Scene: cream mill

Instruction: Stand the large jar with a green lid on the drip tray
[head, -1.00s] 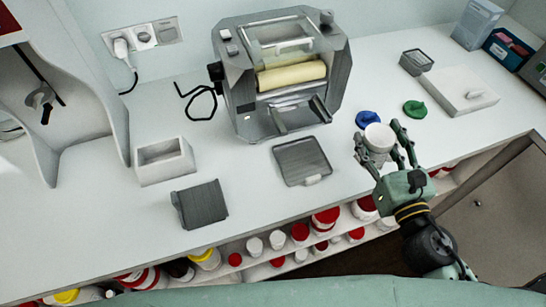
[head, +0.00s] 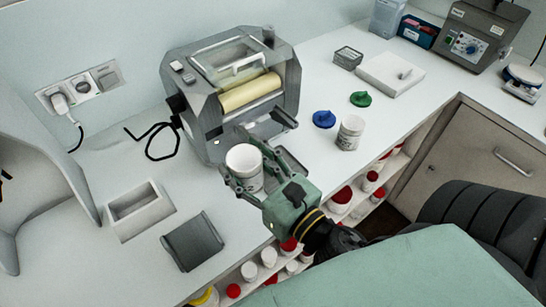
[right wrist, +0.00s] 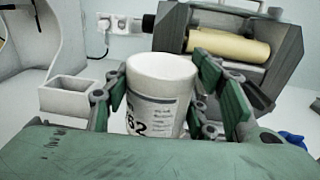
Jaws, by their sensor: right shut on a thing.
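My right gripper (head: 243,172) is shut around a white jar (head: 244,157), which it holds upright in front of the mill. In the right wrist view the jar (right wrist: 158,95) sits between the fingers, its printed label facing the camera; its top is white, with no green lid on it. A green lid (head: 361,99) lies on the counter at the right. The drip tray (head: 292,161) is a dark flat tray in front of the mill, partly hidden behind the gripper and jar. I cannot tell whether the jar touches it. My left gripper is not in view.
The mill (head: 232,85) stands behind the jar. A second white jar (head: 350,133) and a blue lid (head: 324,119) are on the counter at the right. Shelved jars are below the edge.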

